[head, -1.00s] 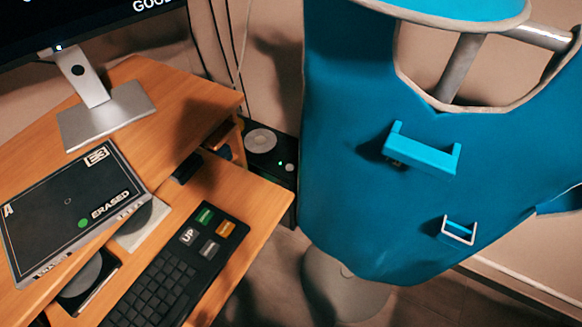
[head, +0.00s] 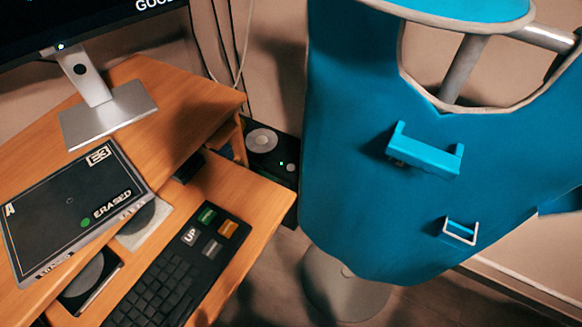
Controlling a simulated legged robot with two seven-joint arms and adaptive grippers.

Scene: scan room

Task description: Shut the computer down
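A black computer unit (head: 277,178) stands on the floor behind the right side of the desk, partly hidden by it. A grey round dial and a small green light show on it. A monitor (head: 80,22) stands at the top left, cut off by the frame; white letters "GOO" show on its dark screen. A black keyboard (head: 165,282) lies on the lower shelf, with green, orange and grey keys and one marked "UP". Neither of my grippers is in view.
A dark panel marked "ERASED" (head: 70,205) lies on the wooden desk (head: 185,100). A large blue apparatus (head: 350,200) with a blue handle (head: 425,155) and a small pale bracket (head: 460,231) fills the right side. Cables hang behind the desk.

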